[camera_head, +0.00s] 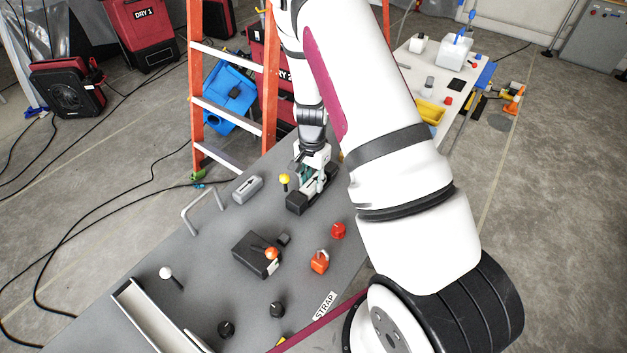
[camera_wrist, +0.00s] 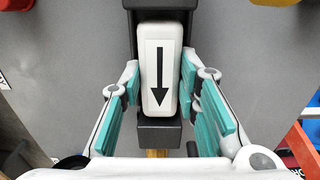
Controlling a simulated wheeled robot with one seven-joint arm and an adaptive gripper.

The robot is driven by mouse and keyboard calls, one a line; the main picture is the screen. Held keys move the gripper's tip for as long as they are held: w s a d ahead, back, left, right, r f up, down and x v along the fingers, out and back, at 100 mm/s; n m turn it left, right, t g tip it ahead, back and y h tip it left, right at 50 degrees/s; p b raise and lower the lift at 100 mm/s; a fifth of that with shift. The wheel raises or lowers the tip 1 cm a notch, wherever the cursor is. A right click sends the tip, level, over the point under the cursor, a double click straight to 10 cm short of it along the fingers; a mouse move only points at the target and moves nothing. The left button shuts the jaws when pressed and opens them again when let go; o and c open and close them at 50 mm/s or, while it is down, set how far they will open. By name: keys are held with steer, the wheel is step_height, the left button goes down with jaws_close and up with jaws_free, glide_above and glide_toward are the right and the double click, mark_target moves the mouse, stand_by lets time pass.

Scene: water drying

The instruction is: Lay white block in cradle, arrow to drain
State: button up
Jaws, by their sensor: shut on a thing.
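The white block (camera_wrist: 160,50) carries a black arrow that points toward the bottom of the wrist view. It lies lengthwise between the dark end walls of the black cradle (camera_wrist: 158,132). The cradle also shows in the head view (camera_head: 297,204), on the grey table. My gripper (camera_head: 314,179) is over the cradle, its teal-padded fingers on both long sides of the block, shut on it. I cannot tell whether the block rests on the cradle floor or is held slightly above. My gripper mostly hides the block in the head view. No drain can be made out for certain.
A yellow-topped peg (camera_head: 285,180) and a grey cylinder (camera_head: 247,189) stand left of the cradle. A dark box (camera_head: 252,247), a red piece (camera_head: 338,230) and an orange piece (camera_head: 319,262) are nearer. An orange ladder (camera_head: 195,90) stands behind the table.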

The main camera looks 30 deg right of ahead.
steer(key=shift+f, duration=0.3)
steer(key=o, duration=1.2)
steer(key=shift+c, duration=0.2)
steer(key=shift+r, duration=0.1)
step_height(320, 180, up, 12)
steer(key=b, duration=0.2)
step_height(320, 180, up, 17)
steer(key=n+t+y, duration=0.1)
steer(key=n+t, duration=0.2)
steer(key=n, duration=0.3)
glide_above(312, 181)
steer(key=s+a, duration=0.6)
steer(key=a, duration=0.2)
steer(key=s+a+r+n+t, duration=0.1)
steer(key=s+a+r+n, duration=0.1)
steer(key=s+r, duration=0.3)
steer(key=s+a+r+n+t+h, duration=0.1)
steer(key=s+r+n, duration=0.3)
steer(key=s, duration=0.5)
steer(key=shift+s+a+r+n+t, duration=0.3)
steer(key=shift+s+a+r+n, duration=0.1)
steer(key=shift+a+n, duration=0.4)
